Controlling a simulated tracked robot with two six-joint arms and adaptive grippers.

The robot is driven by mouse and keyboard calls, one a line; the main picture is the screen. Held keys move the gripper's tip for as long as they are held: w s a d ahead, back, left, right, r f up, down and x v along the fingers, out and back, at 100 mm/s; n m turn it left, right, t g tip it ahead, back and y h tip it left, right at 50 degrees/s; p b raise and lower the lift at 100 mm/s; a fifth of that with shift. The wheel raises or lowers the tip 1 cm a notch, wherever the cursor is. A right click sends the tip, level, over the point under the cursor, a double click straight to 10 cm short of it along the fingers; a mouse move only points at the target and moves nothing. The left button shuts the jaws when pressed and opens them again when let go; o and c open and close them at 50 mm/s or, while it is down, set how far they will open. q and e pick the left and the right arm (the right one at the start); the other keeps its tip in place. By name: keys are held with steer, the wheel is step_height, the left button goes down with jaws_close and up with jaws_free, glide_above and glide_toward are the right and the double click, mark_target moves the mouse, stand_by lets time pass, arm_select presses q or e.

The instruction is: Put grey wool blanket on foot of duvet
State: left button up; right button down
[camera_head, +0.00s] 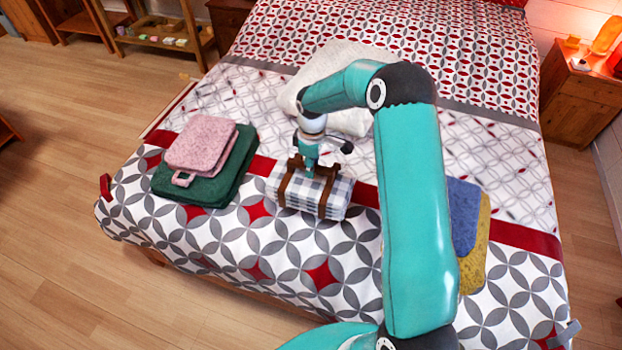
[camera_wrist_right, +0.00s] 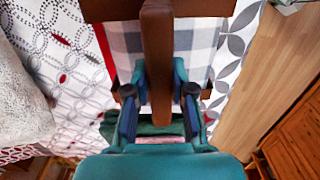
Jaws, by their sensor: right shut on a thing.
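The grey wool blanket (camera_head: 337,197) is a folded grey-and-white checked bundle in a brown strap carrier with a handle. It is over the foot of the duvet (camera_head: 318,240), near the red band; I cannot tell whether it rests there or hangs just above. My right gripper (camera_head: 312,168) points down at the top of the bundle. In the right wrist view the fingers (camera_wrist_right: 158,105) are shut on the brown handle (camera_wrist_right: 158,55), with the checked cloth (camera_wrist_right: 195,42) beyond. My arm hides part of the bed to the right. My left gripper is not in view.
A pink folded cloth (camera_head: 202,143) lies on a green one (camera_head: 235,170) left of the bundle. A blue folded cloth (camera_head: 465,215) and a yellow one (camera_head: 481,245) lie to the right, partly hidden. A cream blanket (camera_head: 335,62) lies behind. The near duvet edge is bare.

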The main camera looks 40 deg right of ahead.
mark_target(310, 180)
steer(key=shift+f+p, duration=0.3)
steer(key=shift+f, duration=2.55)
steer(key=c, duration=1)
jaws_free()
